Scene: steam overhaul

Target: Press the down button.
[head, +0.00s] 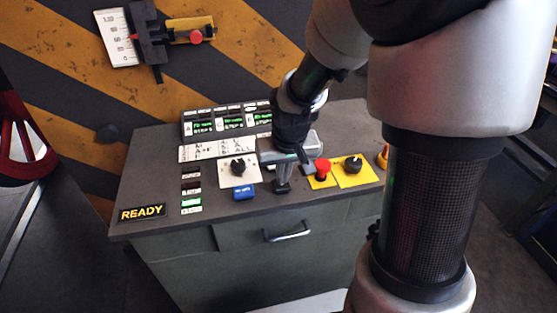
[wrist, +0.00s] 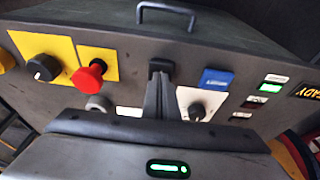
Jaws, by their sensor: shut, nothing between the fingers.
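My gripper (head: 283,180) is shut and empty, pointing down over the front part of the grey control desk (head: 232,208). In the wrist view its closed fingers (wrist: 158,82) reach to a dark square button (wrist: 161,67) near the desk's front edge. The fingertips overlap this button in the picture; I cannot tell whether they touch it or press it. A blue button (head: 243,192) with small white lettering sits just left of the fingers in the head view, and right of them in the wrist view (wrist: 216,79). No lettering is legible enough to tell which button is down.
A red mushroom button (head: 322,168) and a black knob (head: 353,163) stand on yellow plates right of the gripper. Another black knob (head: 238,168) is on a white plate at left. A READY sign (head: 142,212) and a drawer handle (head: 288,233) are at the front.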

